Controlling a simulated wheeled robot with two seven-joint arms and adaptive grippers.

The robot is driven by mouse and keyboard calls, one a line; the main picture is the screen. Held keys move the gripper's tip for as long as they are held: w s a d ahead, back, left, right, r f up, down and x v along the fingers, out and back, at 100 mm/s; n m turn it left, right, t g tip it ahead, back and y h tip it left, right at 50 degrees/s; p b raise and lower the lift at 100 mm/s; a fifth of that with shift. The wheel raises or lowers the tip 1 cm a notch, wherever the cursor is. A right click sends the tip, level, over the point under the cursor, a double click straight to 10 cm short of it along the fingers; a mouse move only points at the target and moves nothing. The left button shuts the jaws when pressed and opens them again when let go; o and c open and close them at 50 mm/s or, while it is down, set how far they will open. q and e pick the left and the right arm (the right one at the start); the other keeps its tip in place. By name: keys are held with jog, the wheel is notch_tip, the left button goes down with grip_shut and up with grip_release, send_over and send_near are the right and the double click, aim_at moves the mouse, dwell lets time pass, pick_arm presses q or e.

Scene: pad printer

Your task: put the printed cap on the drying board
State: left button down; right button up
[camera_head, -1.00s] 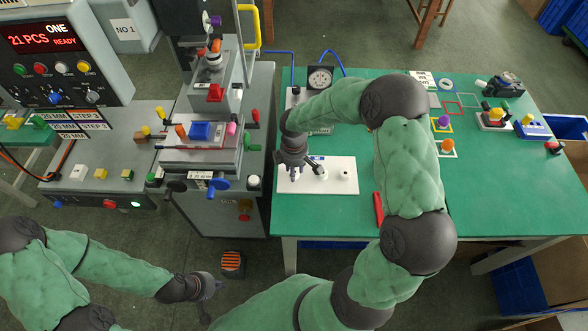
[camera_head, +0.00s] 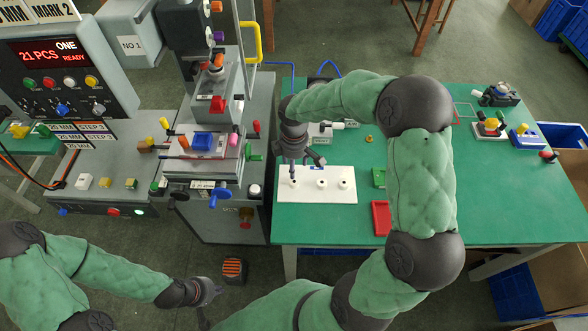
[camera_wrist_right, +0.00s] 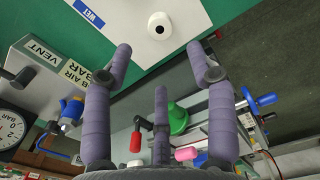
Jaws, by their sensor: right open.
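The white drying board (camera_head: 307,197) lies at the front left of the green table. Three white caps stand on it in a row: a left one (camera_head: 293,181), a middle one (camera_head: 320,184) and a right one (camera_head: 344,184), each with a dark mark on top. My right gripper (camera_head: 304,162) is just above and behind the left cap, apart from it. In the wrist view its fingers are spread and empty, with one cap (camera_wrist_right: 160,25) beyond them on the board beside a blue WET label (camera_wrist_right: 88,14). My left gripper (camera_head: 212,291) hangs low over the floor; its fingers are too small to judge.
The pad printer (camera_head: 215,120) stands left of the table, with coloured knobs and levers. A red tray (camera_head: 381,218) and a green block (camera_head: 379,178) lie right of the board. My right arm covers the table's middle. The table's right front is clear.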

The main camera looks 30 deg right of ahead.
jog(key=shift+r, duration=1.4)
